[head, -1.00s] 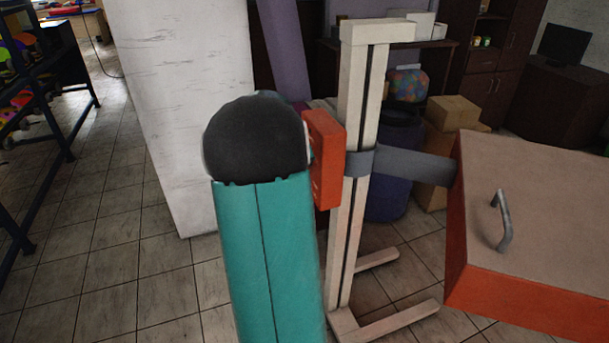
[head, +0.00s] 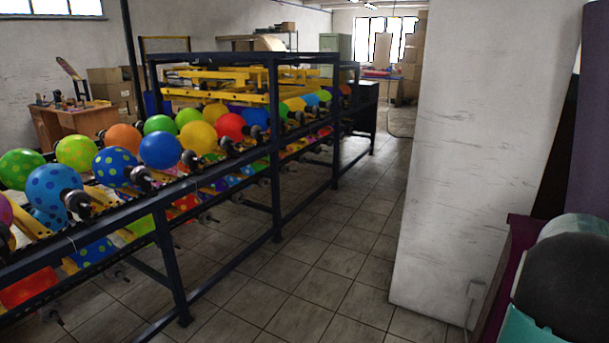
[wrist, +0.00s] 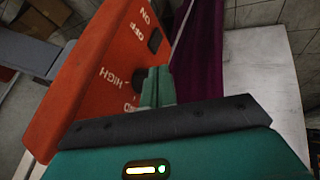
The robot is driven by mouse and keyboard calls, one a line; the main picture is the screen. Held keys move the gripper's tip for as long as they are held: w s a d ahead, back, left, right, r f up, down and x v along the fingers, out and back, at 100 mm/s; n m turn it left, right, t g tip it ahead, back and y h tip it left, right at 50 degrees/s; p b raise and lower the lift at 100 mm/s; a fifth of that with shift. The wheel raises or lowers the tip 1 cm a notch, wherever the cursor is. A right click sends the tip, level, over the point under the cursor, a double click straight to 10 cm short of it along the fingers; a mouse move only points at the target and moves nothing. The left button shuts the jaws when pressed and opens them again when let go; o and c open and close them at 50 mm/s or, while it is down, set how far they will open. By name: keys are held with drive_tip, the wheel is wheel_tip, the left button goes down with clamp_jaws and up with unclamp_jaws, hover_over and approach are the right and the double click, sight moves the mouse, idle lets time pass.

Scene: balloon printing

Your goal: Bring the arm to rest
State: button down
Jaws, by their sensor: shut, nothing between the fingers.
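My gripper (wrist: 158,88) shows in the wrist view with its green fingers together and nothing between them. Its tips are beside an orange-red control box (wrist: 85,85) marked HIGH, with a dark switch (wrist: 154,40) on its face. A dark knob, partly hidden by the fingers, is close to the tips; I cannot tell whether they touch it. In the head view only a teal and black part of my arm shows at the lower right edge; the gripper is out of that view.
A white pillar (head: 460,150) stands left of my arm. A long dark metal rack (head: 277,150) with rows of coloured balloons fills the left. Tiled floor (head: 345,225) lies open between them. A plum-coloured surface (wrist: 200,40) is right of the fingers in the wrist view.

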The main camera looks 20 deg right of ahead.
drive_tip(key=w+a+r+n+t+y, duration=0.1)
drive_tip(key=w+a+r+n, duration=0.15)
drive_tip(key=a, duration=0.75)
drive_tip(key=w+a+r+n+t+y, duration=0.1)
drive_tip(key=w+a+r+t, duration=0.15)
drive_tip(key=a, duration=0.75)
drive_tip(key=w+a+r+n+t+y, duration=0.1)
drive_tip(key=w+a+r, duration=0.3)
drive_tip(key=a, duration=0.6)
drive_tip(key=s+a+n+y, duration=0.2)
drive_tip(key=s+a, duration=0.3)
drive_tip(key=a, duration=0.7)
drive_tip(key=s+a+n+t+y, duration=0.1)
drive_tip(key=s+a+n, duration=0.3)
drive_tip(key=a, duration=0.9)
drive_tip(key=shift+s+a+f+y, duration=0.3)
drive_tip(key=shift+s+f+y, duration=0.15)
drive_tip(key=shift+s, duration=0.3)
drive_tip(key=shift+d, duration=0.15)
